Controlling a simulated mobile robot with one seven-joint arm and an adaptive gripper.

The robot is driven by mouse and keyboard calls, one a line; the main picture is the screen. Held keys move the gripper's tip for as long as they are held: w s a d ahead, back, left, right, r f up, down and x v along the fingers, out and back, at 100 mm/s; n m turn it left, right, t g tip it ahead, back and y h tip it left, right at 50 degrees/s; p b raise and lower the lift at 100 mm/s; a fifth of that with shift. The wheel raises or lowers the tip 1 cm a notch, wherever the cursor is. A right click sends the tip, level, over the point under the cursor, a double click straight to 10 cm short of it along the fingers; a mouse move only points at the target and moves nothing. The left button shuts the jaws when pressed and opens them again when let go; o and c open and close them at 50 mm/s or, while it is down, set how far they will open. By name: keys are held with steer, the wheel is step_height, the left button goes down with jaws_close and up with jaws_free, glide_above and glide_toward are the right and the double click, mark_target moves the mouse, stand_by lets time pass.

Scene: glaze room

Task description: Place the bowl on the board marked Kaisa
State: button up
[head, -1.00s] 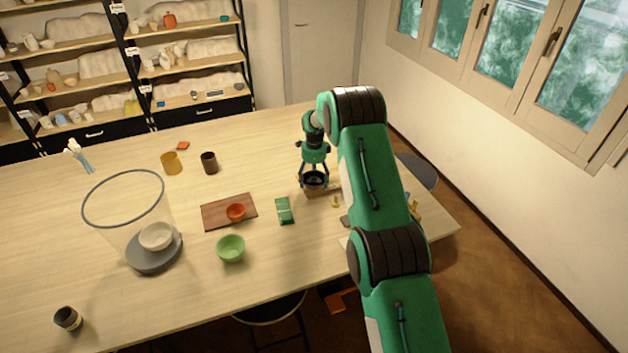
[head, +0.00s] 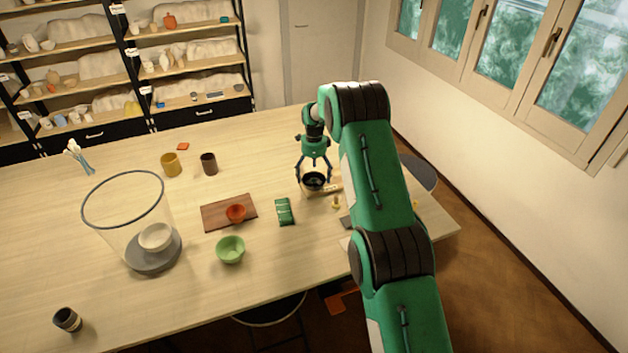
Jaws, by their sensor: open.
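My gripper (head: 313,176) is open, its fingers spread at either side of a small dark bowl (head: 313,183). The bowl sits upright on a pale wooden board (head: 334,188), partly hidden by the fingers; I cannot tell whether they touch it. A dark brown board (head: 215,219) lies to the left with an orange-red bowl (head: 236,213) on it. A light green bowl (head: 230,250) stands on the table in front of that board. A white bowl (head: 155,237) is inside a clear glass cylinder. No name on either board is legible.
The glass cylinder (head: 124,205) stands on a grey disc at the left. A green packet (head: 284,211) lies between the boards. A yellow cup (head: 171,164) and a brown cup (head: 209,163) stand behind. A dark cup (head: 67,319) is at the front left.

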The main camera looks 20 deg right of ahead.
step_height(320, 180, up, 9)
steer(key=shift+f, duration=0.2)
stand_by(0.7)
steer(key=s+a+r+n+t, duration=0.15)
steer(key=s+r, duration=0.25)
steer(key=r, duration=0.5)
steer(key=s+a+r+n, duration=0.3)
steer(key=s+r, duration=0.2)
steer(key=r, duration=0.4)
steer(key=s+a+r+n+t, duration=0.1)
steer(key=s+a+r+n, duration=0.2)
steer(key=s+r, duration=0.45)
steer(key=s+a+r+n, duration=0.3)
steer(key=s+r, duration=0.3)
steer(key=s, duration=0.3)
steer(key=s+a+r+n+t, duration=0.1)
steer(key=s+a+r+n, duration=0.15)
steer(key=s, duration=0.65)
steer(key=s+a+r+n+t, duration=0.1)
steer(key=s+r+n, duration=0.15)
steer(key=s, duration=0.65)
steer(key=s+a+f+n, duration=0.1)
steer(key=s+f+n, duration=0.1)
steer(key=s, duration=0.6)
steer(key=s+a+f+n+t, duration=0.1)
steer(key=s+f+n, duration=0.2)
steer(key=s, duration=0.6)
steer(key=shift+s+a+n, duration=0.25)
steer(key=shift+s+n, duration=0.05)
steer(key=shift+n, duration=0.65)
